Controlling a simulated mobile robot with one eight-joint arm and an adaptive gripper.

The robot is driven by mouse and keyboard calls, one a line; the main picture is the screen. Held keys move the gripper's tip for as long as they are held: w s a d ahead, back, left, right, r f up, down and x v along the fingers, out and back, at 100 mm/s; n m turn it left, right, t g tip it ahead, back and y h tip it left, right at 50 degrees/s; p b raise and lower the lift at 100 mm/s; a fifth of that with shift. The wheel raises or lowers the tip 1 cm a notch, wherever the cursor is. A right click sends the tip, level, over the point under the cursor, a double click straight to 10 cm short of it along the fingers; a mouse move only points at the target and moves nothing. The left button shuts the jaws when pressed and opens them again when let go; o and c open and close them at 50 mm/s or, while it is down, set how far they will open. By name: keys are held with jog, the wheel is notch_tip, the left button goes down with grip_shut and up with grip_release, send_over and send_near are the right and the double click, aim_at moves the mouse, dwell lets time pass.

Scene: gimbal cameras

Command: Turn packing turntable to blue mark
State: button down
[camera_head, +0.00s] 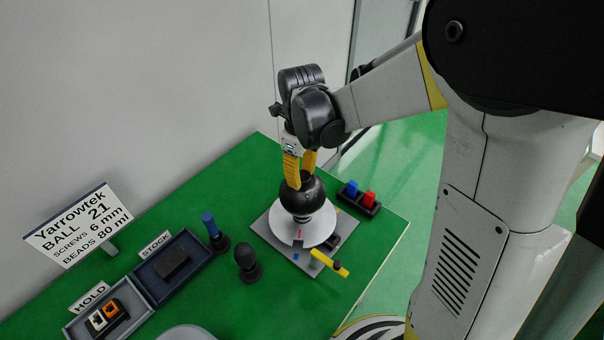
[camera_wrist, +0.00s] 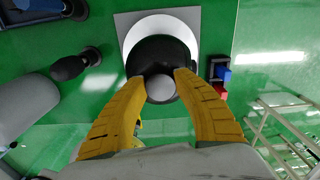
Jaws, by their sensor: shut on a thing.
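The packing turntable is a white disc (camera_head: 318,228) on a grey square base plate (camera_head: 262,229). A black ball-shaped piece (camera_head: 302,200) stands on the middle of the disc, with a narrower top. My gripper (camera_head: 300,180) comes down from above, its yellow fingers shut on that top. In the wrist view my gripper (camera_wrist: 160,76) has a fingertip at either side of the black piece (camera_wrist: 150,55). A red line (camera_head: 299,234) shows at the disc's front edge. A small blue mark (camera_head: 295,256) is on the base plate in front. A yellow lever (camera_head: 329,263) is at the front right.
A black holder with a blue block (camera_head: 352,187) and a red block (camera_head: 370,199) stands right of the turntable. A blue-topped peg (camera_head: 210,226) and a black knob (camera_head: 246,260) stand left. STOCK (camera_head: 200,252) and HOLD (camera_head: 70,327) trays lie farther left, by a sign (camera_head: 80,225).

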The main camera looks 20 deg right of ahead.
dwell(0.4)
jog(key=c, duration=0.9)
grip_release()
jog(key=shift+c, duration=0.2)
notch_tip(320, 180, up, 12)
